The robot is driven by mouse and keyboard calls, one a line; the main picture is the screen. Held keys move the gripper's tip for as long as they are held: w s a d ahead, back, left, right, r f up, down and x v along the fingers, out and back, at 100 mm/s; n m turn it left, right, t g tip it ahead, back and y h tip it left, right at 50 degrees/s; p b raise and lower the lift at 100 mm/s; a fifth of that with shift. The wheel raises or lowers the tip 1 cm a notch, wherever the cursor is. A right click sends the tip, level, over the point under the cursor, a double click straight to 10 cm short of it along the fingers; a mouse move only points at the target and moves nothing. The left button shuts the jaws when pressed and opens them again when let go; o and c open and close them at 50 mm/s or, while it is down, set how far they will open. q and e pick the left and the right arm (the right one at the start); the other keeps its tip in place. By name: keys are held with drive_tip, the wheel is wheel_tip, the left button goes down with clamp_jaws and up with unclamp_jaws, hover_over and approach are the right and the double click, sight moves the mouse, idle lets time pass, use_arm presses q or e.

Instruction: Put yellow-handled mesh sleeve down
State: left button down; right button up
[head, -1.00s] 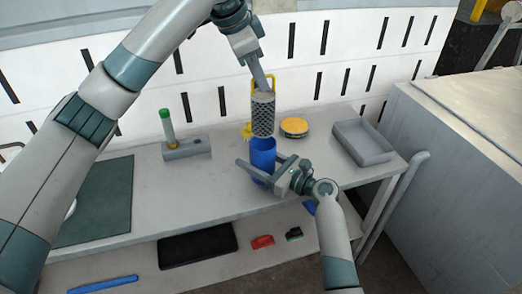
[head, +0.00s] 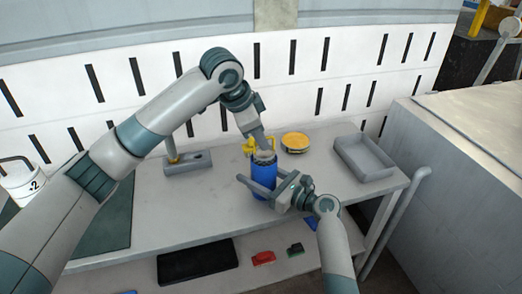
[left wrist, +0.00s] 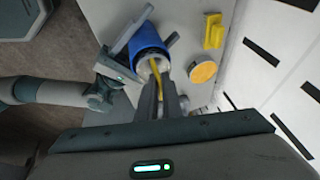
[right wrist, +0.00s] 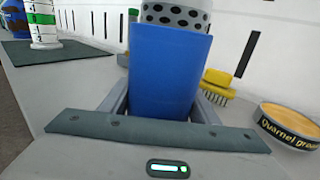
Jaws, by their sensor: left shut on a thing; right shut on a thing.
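The mesh sleeve (right wrist: 175,14) stands mostly inside the blue container (head: 263,181), with only its perforated upper part above the rim in the right wrist view. My left gripper (head: 267,149) is above the container, shut on the sleeve's yellow handle (left wrist: 154,68). In the left wrist view the sleeve's top shows within the container's mouth. My right gripper (right wrist: 165,105) is shut around the blue container, which looks upright on the bench. The sleeve's lower end is hidden inside the container.
A yellow brush (right wrist: 215,85) and a round yellow tin (head: 295,142) stand close behind the container. A grey tray (head: 380,171) lies to the right, a grey block (head: 188,163) to the left. The bench front (head: 190,220) is clear.

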sight(261, 151)
use_arm(q)
drive_tip(key=shift+f, duration=1.85)
drive_tip(key=shift+f, duration=0.1)
drive_tip(key=c, duration=2.2)
unclamp_jaws()
drive_tip(key=v, duration=1.2)
